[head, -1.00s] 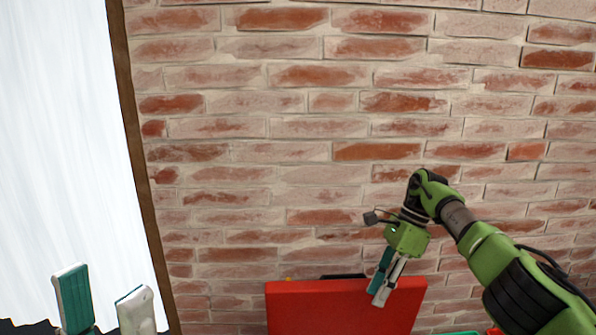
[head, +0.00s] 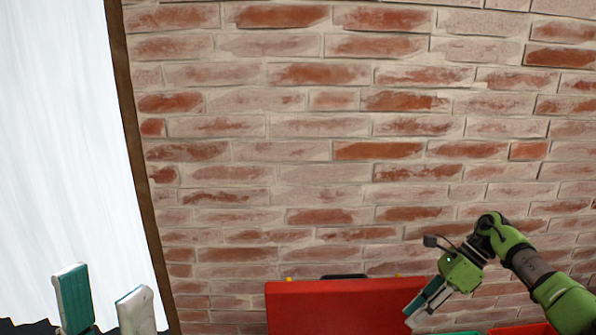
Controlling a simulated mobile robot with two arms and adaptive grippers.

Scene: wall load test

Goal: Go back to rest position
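My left gripper (head: 101,284) shows at the bottom left of the head view. Its teal-padded finger and its pale finger stand upright and well apart, with nothing between them. My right gripper (head: 418,304) is at the lower right, in front of the brick wall, by the right end of a red panel or box (head: 335,308). Its teal and pale fingers point down and to the left and overlap in this view, so the gap between them cannot be judged. No held object shows in it. The fingertips cover part of the red thing; whether they touch it cannot be told.
The brick wall (head: 300,150) fills most of the view. A white surface with a brown edge strip (head: 130,150) is at the left. A dark handle-like part (head: 345,277) tops the red thing. Green and red items (head: 455,333) are cut off at the bottom right.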

